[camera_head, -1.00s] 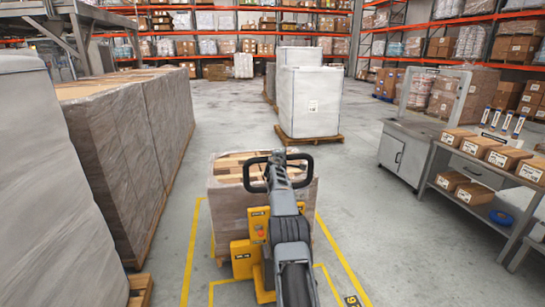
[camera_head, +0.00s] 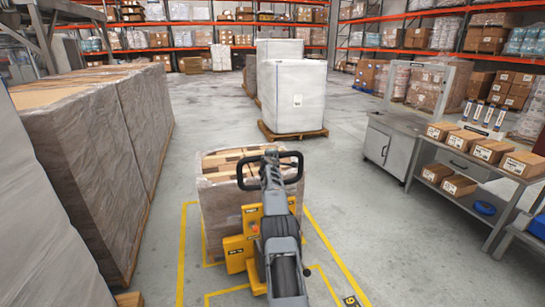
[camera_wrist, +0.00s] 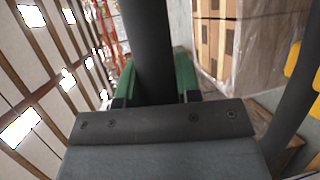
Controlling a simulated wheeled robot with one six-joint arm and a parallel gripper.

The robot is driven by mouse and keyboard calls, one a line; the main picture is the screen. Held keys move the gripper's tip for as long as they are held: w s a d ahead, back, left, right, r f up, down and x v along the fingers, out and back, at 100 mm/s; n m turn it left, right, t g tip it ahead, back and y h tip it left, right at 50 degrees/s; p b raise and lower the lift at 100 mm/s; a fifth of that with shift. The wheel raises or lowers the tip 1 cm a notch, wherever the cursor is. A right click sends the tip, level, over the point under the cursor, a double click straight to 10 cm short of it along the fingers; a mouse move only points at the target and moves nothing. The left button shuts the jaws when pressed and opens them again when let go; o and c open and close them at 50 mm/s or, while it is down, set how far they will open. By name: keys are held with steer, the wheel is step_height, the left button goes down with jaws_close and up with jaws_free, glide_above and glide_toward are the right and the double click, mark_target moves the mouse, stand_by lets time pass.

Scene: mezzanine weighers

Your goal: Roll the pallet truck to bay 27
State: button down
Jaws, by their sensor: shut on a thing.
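The yellow pallet truck (camera_head: 236,253) stands low in front of me in the head view, with a black loop handle (camera_head: 299,166) on top. Its load, a plastic-wrapped stack of brown cartons (camera_head: 222,215), sits on the far side of it. The load also shows in the wrist view (camera_wrist: 245,40). My gripper (camera_wrist: 150,88), with green fingers, is shut on the dark handle bar (camera_wrist: 150,40). In the head view my arm covers part of the truck and handle. Yellow floor lines (camera_head: 335,258) surround the truck; a floor mark (camera_head: 350,301) is cut off and hard to read.
A row of wrapped pallets (camera_head: 85,150) stands close on the left. A white wrapped pallet load (camera_head: 293,95) stands ahead. A grey bench (camera_head: 470,170) with cartons lines the right. Open floor (camera_head: 215,110) lies between, with orange racks (camera_head: 200,22) behind.

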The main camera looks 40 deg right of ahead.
steer(key=shift+r, duration=0.25)
steer(key=c, duration=1)
jaws_free()
steer(key=shift+s, duration=0.1)
steer(key=shift+o, duration=1)
steer(key=shift+f, duration=0.1)
steer(key=shift+a+f+b, duration=0.1)
steer(key=shift+a+b, duration=0.05)
steer(key=shift+b, duration=0.4)
steer(key=shift+s+a+f+b, duration=0.1)
steer(key=shift+s+a+b, duration=0.15)
steer(key=shift+b, duration=1)
steer(key=s+a+b, duration=0.1)
steer(key=b, duration=0.2)
steer(key=b+v, duration=1)
steer(key=v, duration=0.1)
steer(key=shift+a+r, duration=0.25)
steer(key=shift+r, duration=0.2)
steer(key=shift+s, duration=0.15)
